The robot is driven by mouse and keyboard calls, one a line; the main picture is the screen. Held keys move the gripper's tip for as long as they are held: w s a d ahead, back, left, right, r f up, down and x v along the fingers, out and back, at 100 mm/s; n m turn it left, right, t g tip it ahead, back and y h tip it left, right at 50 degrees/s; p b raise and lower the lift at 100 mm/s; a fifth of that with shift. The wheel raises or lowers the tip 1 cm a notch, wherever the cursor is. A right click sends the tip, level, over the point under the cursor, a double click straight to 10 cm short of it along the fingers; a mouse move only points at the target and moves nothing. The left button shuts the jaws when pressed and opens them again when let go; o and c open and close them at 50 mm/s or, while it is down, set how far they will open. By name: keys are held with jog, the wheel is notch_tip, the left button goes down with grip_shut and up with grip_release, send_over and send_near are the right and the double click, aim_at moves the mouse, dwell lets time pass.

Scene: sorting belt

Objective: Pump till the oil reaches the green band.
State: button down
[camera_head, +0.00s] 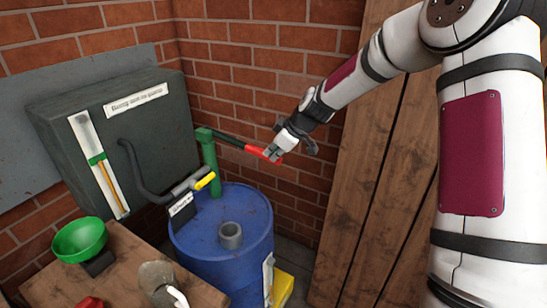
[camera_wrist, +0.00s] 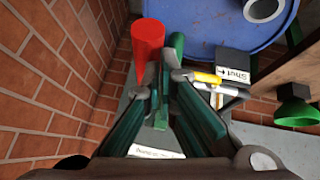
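The pump is a green post (camera_head: 211,160) on a blue drum (camera_head: 245,205), with a dark lever ending in a red grip (camera_head: 256,149). My gripper (camera_head: 274,152) is at the outer end of that grip. In the wrist view the red grip (camera_wrist: 147,45) stands at the tips of my gripper (camera_wrist: 163,82). The fingers partly hide it, and I cannot tell whether they clamp it. The dark tank (camera_head: 150,120) has a white gauge (camera_head: 83,128) with a green band (camera_head: 96,158). The amber oil column (camera_head: 110,185) tops out at about the band's lower edge.
A yellow valve handle (camera_head: 205,181) and a "Shut" sign (camera_wrist: 237,67) are by the drum, under a black hose (camera_head: 140,175). A wooden bench (camera_head: 130,255) holds a green funnel (camera_head: 80,240). Brick walls and wooden planks (camera_head: 360,180) stand close behind and beside my arm.

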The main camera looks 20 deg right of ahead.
jog(key=s+d+r, duration=0.3)
jog(key=s+d, duration=0.1)
jog(key=s, duration=0.2)
jog(key=shift+d+r+p, duration=0.25)
jog(key=shift+d+p, duration=0.1)
jog(key=shift+p, duration=0.1)
jog(key=shift+s+a, duration=0.1)
dwell(1.3)
jog(key=s+a+r+m+h, duration=0.1)
jog(key=s+r+m, duration=0.2)
jog(key=s, duration=0.9)
jog(key=s+a+r+m+g+h, duration=0.1)
jog(key=s+r+m, duration=0.2)
jog(key=s, duration=0.9)
jog(key=s+a+r+m+h, duration=0.1)
jog(key=s+r+m, duration=0.3)
jog(key=s, duration=0.9)
notch_tip(320, 180, up, 3)
jog(key=shift+a+f+g+h, duration=0.1)
jog(key=shift+a+g+h, duration=0.3)
jog(key=shift+a, duration=0.1)
